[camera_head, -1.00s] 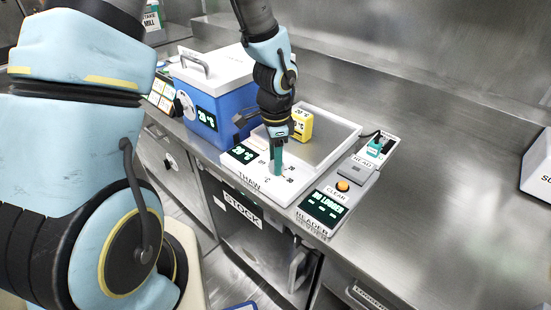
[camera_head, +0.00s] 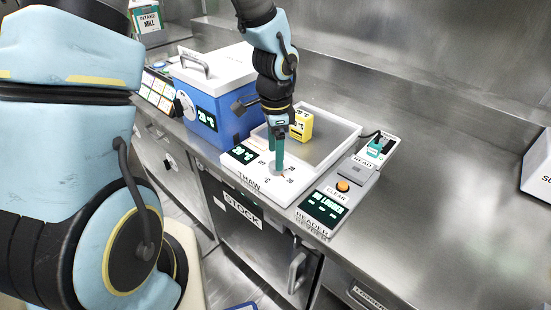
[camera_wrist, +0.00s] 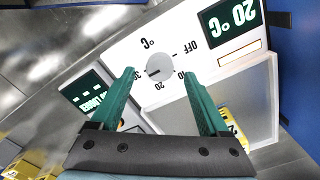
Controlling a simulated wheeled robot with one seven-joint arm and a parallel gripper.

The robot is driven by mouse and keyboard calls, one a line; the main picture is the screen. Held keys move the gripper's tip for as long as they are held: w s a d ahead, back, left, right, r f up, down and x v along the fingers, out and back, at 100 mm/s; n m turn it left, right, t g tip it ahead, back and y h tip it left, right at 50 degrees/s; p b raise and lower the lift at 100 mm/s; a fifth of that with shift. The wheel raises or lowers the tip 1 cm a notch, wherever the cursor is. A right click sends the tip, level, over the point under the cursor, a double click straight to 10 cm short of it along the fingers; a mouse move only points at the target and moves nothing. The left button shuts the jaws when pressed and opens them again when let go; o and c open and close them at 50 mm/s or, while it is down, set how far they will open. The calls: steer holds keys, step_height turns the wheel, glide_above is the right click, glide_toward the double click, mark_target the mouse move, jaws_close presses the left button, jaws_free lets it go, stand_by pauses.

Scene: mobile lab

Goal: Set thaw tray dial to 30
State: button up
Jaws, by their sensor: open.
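The thaw tray (camera_head: 345,128) is a white-rimmed unit with a shallow metal well. In the wrist view the dial's dark mark points lower left, toward the 30 side. The tray's display (camera_wrist: 232,22) reads 20 °C in the wrist view. My gripper (camera_wrist: 158,73) is open, its two green fingers on either side of the dial; contact cannot be told. In the head view my gripper (camera_head: 276,170) hides most of the dial.
A yellow block (camera_head: 301,125) with a temperature label stands in the tray well. A blue cooler (camera_head: 230,118) with a white lid is at the left. A reader (camera_head: 325,208) with an orange button sits at the right. The steel counter (camera_head: 450,190) farther right is clear.

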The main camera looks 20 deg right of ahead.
step_height(320, 180, up, 8)
stand_by(0.5)
steer(key=w+a+r+n+t, duration=0.1)
steer(key=a+r+n, duration=0.1)
steer(key=a+n, duration=1.6)
steer(key=a, duration=0.7)
steer(key=shift+w+t, duration=0.15)
steer(key=shift+t, duration=0.15)
steer(key=shift+d+r, duration=0.1)
stand_by(1.0)
